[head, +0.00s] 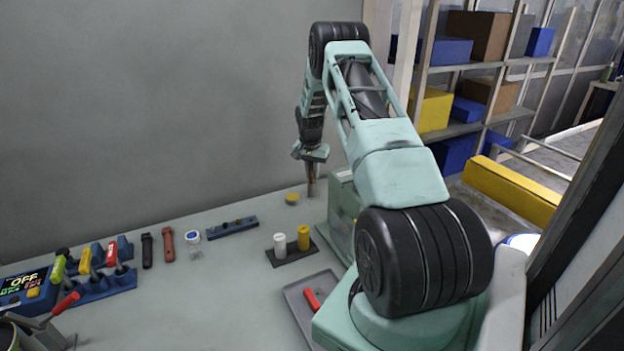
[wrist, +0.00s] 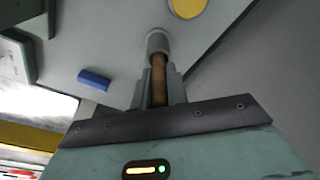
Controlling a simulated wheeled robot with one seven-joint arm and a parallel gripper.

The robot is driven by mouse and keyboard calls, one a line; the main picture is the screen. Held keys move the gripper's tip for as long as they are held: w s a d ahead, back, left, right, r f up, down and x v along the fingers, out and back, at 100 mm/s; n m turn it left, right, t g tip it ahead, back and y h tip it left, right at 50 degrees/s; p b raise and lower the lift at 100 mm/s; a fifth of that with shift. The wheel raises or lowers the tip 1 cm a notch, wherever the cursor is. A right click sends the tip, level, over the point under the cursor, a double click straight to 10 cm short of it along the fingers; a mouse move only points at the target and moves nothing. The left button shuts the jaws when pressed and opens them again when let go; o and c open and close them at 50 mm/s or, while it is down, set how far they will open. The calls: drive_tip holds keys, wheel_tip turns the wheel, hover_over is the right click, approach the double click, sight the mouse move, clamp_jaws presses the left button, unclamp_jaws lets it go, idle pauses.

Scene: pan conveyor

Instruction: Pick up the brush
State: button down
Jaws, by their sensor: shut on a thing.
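My gripper (head: 311,168) points down at the far side of the table. In the wrist view its two fingers (wrist: 158,92) are shut on the brown handle of the brush (wrist: 158,75). In the head view the brush (head: 312,188) shows only as a short, narrow upright piece below the gripper. A grey round piece (wrist: 158,42) surrounds or caps the far end of the handle. I cannot tell whether it is part of the brush or a holder. The bristles are not visible, and I cannot tell whether the brush is clear of the table.
A yellow disc (head: 292,199) lies close left of the brush. A green-grey box (head: 341,195) stands close right. A dark stand (head: 291,253) holds a white and a yellow cylinder nearer me. A grey tray (head: 297,299) holds a red item. Several tools lie left.

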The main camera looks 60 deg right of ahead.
wheel_tip(320, 180, up, 10)
drive_tip(key=b, duration=0.2)
drive_tip(key=shift+b, duration=0.35)
idle(1.6)
drive_tip(key=shift+w+a+r+p, duration=0.1)
drive_tip(key=shift+w+a+p, duration=0.1)
drive_tip(key=shift+p, duration=0.3)
drive_tip(key=w+a+f+p, duration=0.1)
drive_tip(key=w+a+p, duration=0.2)
drive_tip(key=a+p, duration=0.4)
wheel_tip(320, 180, down, 7)
drive_tip(key=b, duration=0.1)
drive_tip(key=shift+d+r+b, duration=0.15)
drive_tip(key=shift+d+b, duration=0.2)
drive_tip(key=shift+d, duration=0.1)
drive_tip(key=shift+f+b, duration=0.5)
drive_tip(key=shift+f, duration=0.1)
idle(1.7)
